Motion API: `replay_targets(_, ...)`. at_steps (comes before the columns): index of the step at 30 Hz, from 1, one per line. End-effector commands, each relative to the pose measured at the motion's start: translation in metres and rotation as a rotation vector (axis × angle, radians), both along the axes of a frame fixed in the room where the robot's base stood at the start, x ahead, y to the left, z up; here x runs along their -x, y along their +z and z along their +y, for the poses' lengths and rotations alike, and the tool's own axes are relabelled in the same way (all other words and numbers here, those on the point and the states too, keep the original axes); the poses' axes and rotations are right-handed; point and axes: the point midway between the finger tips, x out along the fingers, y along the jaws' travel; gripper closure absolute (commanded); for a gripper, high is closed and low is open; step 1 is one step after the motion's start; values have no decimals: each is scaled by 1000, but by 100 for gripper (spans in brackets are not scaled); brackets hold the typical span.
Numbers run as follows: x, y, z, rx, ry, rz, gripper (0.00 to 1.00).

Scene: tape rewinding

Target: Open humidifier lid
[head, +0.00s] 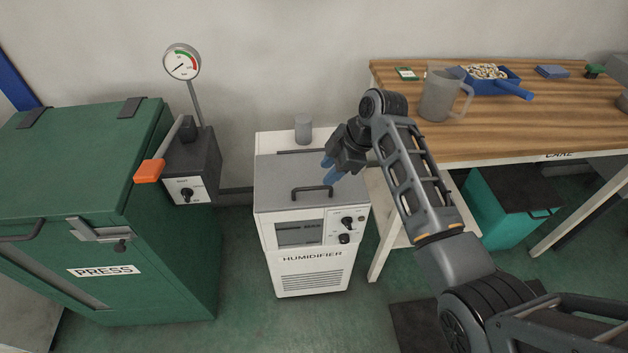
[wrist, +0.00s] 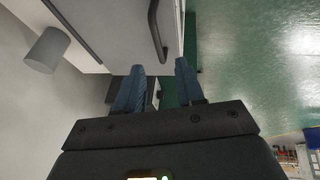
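The humidifier (head: 310,256) is a white box standing on the floor, labelled HUMIDIFIER. Its grey lid (head: 275,178) looks shut and carries a dark bar handle (head: 312,191) near the front edge. In the wrist view the lid (wrist: 125,25) is at the top, with its handle (wrist: 156,30) ahead of the fingers. My gripper (head: 333,168) is above the lid's right side, close behind and right of the handle. Its blue fingers (wrist: 157,85) are apart with nothing between them. No contact with the handle shows.
A grey cylinder (head: 303,128) stands up at the humidifier's back. The green press (head: 160,220) with an orange-ended lever (head: 149,171) is to the left. A wooden table (head: 500,129) with a clear jug (head: 440,95) and a blue tray (head: 513,89) is to the right.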

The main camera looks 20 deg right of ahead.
Motion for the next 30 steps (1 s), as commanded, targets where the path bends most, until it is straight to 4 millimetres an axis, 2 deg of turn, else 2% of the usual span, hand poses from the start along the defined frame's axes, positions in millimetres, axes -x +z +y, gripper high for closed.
replay_targets(5,-6,-8,3,1,15,6,62)
replay_targets(12,-16,-42,15,1,13,7,62)
replay_targets(18,-23,-61,22,1,12,4,62)
replay_targets(30,-25,-67,23,1,10,3,64)
